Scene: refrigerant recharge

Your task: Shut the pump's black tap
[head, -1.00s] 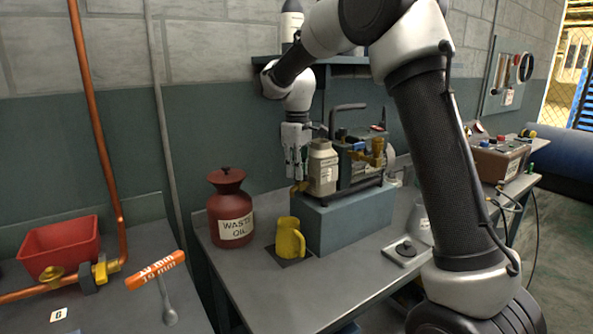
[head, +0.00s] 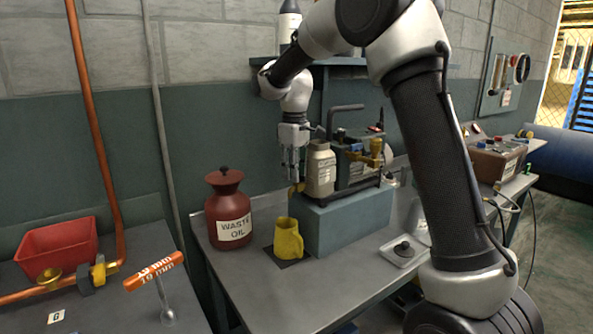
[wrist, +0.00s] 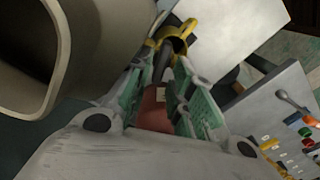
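The pump (head: 356,160) stands on a blue-grey block on the bench. A pale bottle (head: 320,170) with a label sits at its left end. A small brass outlet (head: 297,188) shows low at that end. My gripper (head: 294,177) points down just left of the bottle, above the outlet. In the wrist view, the green-padded fingers (wrist: 165,85) are apart. A dark, narrow piece (wrist: 162,62), perhaps the black tap, shows between their tips; whether they touch it I cannot tell. In the head view my gripper hides the tap area.
A yellow jug (head: 288,240) stands on a dark mat below the outlet. A red waste oil can (head: 229,212) stands to its left. A shallow tray (head: 397,258) lies right of the block. A shelf (head: 350,61) is on the wall behind my arm.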

